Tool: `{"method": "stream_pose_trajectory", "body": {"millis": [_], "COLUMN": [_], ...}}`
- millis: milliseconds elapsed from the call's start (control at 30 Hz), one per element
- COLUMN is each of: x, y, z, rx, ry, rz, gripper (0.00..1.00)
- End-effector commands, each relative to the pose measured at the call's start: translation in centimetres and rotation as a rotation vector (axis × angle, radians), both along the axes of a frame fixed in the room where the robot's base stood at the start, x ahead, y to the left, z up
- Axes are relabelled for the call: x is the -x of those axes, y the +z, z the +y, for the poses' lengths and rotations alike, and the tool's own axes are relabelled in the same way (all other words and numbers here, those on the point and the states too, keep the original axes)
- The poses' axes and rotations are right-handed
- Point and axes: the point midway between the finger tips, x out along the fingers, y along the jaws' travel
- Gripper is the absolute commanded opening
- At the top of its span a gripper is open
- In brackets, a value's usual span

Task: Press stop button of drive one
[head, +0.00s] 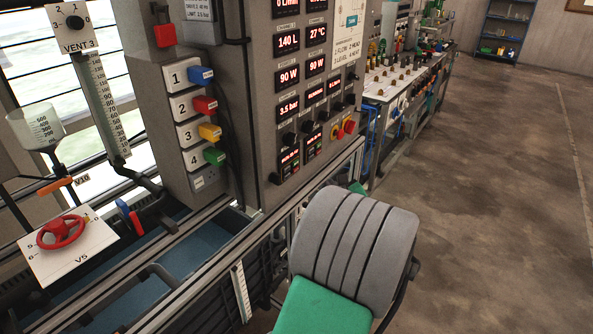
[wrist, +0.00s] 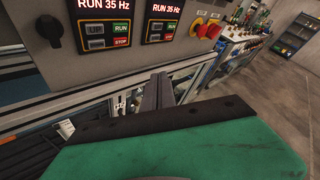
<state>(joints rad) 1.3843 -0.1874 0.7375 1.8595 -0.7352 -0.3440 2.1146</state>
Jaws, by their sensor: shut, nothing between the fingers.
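Two drive panels sit side by side low on the grey cabinet, each reading RUN 35 Hz in the wrist view. The left drive panel (wrist: 106,31) also shows in the head view (head: 289,163), and the right drive panel (wrist: 163,26) beside it (head: 313,145). No drive number is readable. The left panel's red stop button (wrist: 121,42) is at its lower right, under a green RUN button; the right panel's red stop button (wrist: 172,37) is placed likewise. My gripper (wrist: 160,76) is shut and empty, below and apart from the panels. My arm hides the fingers in the head view.
Red and yellow emergency-stop knobs (wrist: 207,31) sit right of the drives, and a black rotary knob (wrist: 48,30) left. A metal frame rail (wrist: 195,80) runs below the cabinet. A cluttered bench (head: 400,80) stands beyond. Floor at right is clear.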

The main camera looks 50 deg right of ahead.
Motion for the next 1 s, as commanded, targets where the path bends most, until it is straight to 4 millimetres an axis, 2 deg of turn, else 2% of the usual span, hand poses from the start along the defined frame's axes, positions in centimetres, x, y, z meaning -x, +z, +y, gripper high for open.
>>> {"method": "stream_pose_trajectory", "body": {"millis": [167,633,800,1000], "x": [-1.1,-7.6,-8.7,-8.8], "y": [0.0,0.1,0.1,0.0], "z": [0.2,0.8,0.9,0.9], "rx": [0.001,0.000,0.001,0.001], "ry": [0.005,0.005,0.003,0.003], "rz": [0.002,0.004,0.002,0.002], "gripper": [0.00,0.00,0.00,0.00]}}
